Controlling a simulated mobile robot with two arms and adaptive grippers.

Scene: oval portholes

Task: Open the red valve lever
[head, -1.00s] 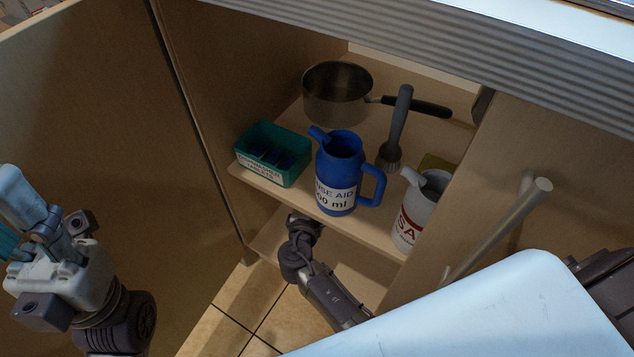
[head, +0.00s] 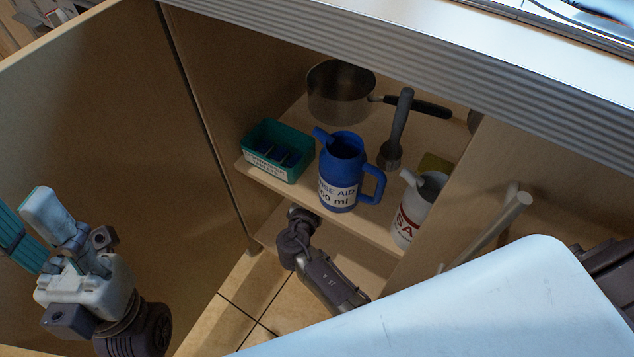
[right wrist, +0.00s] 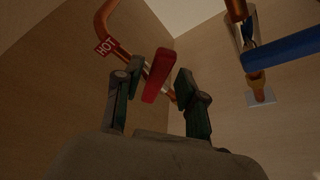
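The red valve lever (right wrist: 157,76) shows in the right wrist view, on a copper pipe (right wrist: 125,52) with a red HOT tag (right wrist: 107,47). My right gripper (right wrist: 155,88) is open, with one finger on each side of the lever and gaps visible between. I cannot tell how deep the lever sits between the fingers. In the head view my right arm reaches under the cabinet shelf, which hides the gripper and the lever.
A blue lever (right wrist: 283,49) on another copper pipe is at the right in the wrist view.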

